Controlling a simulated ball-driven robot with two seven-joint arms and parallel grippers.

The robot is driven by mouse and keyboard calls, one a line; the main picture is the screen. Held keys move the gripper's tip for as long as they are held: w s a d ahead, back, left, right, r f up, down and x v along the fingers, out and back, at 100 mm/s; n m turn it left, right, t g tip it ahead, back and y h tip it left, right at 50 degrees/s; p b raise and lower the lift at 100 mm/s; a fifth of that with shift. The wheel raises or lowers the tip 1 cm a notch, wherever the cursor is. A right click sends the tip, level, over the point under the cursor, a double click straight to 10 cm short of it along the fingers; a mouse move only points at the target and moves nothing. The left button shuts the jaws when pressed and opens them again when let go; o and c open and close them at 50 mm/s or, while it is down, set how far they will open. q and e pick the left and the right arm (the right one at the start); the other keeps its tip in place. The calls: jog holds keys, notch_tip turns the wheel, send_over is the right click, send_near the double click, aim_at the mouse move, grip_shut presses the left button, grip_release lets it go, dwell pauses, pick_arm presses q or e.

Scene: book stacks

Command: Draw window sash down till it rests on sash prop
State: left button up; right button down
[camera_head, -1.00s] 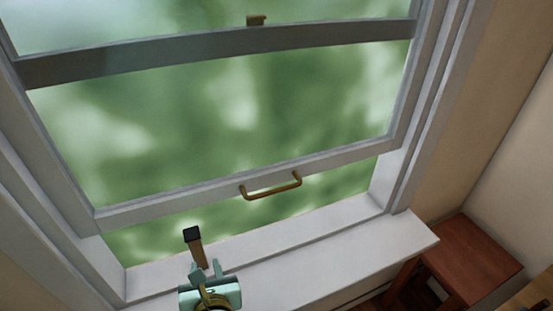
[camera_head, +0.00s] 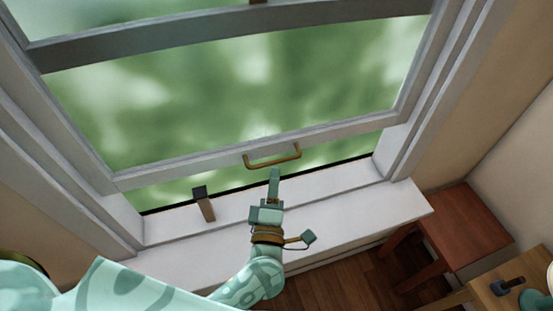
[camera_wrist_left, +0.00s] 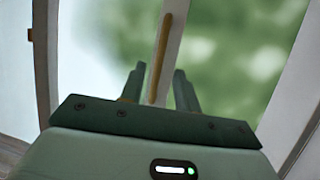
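The window sash (camera_head: 220,157) is raised, with a gap between its bottom rail and the sill. Its brass handle (camera_head: 272,160) hangs from the middle of that rail. The sash prop (camera_head: 204,205), a short wooden post with a dark cap, stands on the sill left of the handle. The sash is above it and apart from it. My left gripper (camera_head: 274,180) is just below the handle, fingers pointing up at it. In the left wrist view the handle (camera_wrist_left: 160,60) shows between the two open fingers (camera_wrist_left: 157,88), without a clear grip. My right gripper is not in view.
The white sill (camera_head: 345,220) runs under the window, mostly clear. A reddish wooden stool (camera_head: 466,228) stands to the right. A wooden table (camera_head: 490,290) with a dark small object (camera_head: 507,286) is at the lower right.

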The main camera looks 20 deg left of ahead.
aim_at(276, 160)
pick_arm(q)
jog(key=x, duration=0.5)
jog(key=shift+w+a, duration=0.1)
jog(key=shift+w, duration=0.3)
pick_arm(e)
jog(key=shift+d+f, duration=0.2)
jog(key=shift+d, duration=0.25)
pick_arm(q)
jog(key=shift+r, duration=0.1)
